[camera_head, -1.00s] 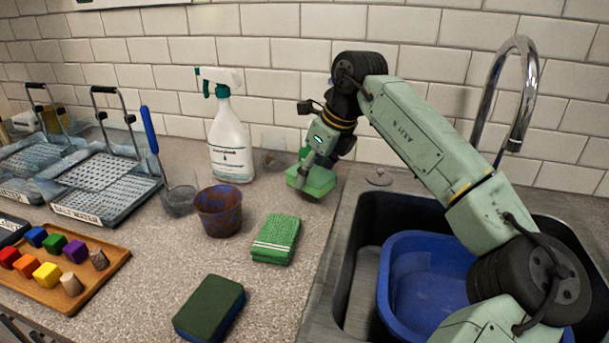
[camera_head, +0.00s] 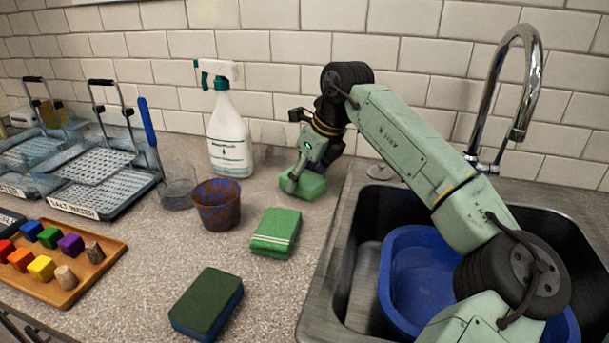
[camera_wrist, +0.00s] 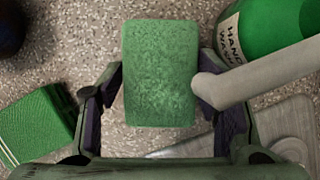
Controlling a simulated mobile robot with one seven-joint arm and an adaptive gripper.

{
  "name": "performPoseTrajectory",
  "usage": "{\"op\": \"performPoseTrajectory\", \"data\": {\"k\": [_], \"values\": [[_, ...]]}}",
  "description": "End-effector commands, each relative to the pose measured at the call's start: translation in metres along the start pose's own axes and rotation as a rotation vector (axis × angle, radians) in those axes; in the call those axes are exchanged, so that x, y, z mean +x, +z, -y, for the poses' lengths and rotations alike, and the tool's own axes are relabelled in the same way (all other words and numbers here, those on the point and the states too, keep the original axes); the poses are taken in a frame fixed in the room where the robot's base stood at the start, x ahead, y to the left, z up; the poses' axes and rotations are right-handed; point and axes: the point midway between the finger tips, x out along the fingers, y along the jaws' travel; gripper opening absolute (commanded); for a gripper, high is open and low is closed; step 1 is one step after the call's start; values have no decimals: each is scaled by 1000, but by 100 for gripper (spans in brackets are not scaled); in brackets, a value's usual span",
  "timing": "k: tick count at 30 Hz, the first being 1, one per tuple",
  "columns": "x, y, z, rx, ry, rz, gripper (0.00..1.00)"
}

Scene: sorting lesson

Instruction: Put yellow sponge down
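No yellow sponge shows; the sponge at my gripper is green. My gripper (camera_head: 306,172) is low over the counter at the back, left of the sink. This green sponge (camera_head: 303,187) is between its fingers, at or just above the counter; I cannot tell if it touches. In the wrist view the green sponge (camera_wrist: 160,75) fills the space between the two fingers (camera_wrist: 160,92), which lie close along its sides. The gripper looks shut on it.
A rusty pot (camera_head: 218,204) and a spray bottle (camera_head: 229,135) stand left. A hand wash bottle (camera_wrist: 275,30) is close to my gripper. The sink holds a blue basin (camera_head: 412,270).

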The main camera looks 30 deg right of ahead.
Motion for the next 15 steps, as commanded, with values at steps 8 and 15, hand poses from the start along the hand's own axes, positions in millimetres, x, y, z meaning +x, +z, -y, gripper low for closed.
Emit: {"op": "performPoseTrajectory", "data": {"k": [8, 15], "values": [[0, 0, 0, 0, 0, 0, 73], [-2, 1, 0, 0, 0, 1, 73]]}}
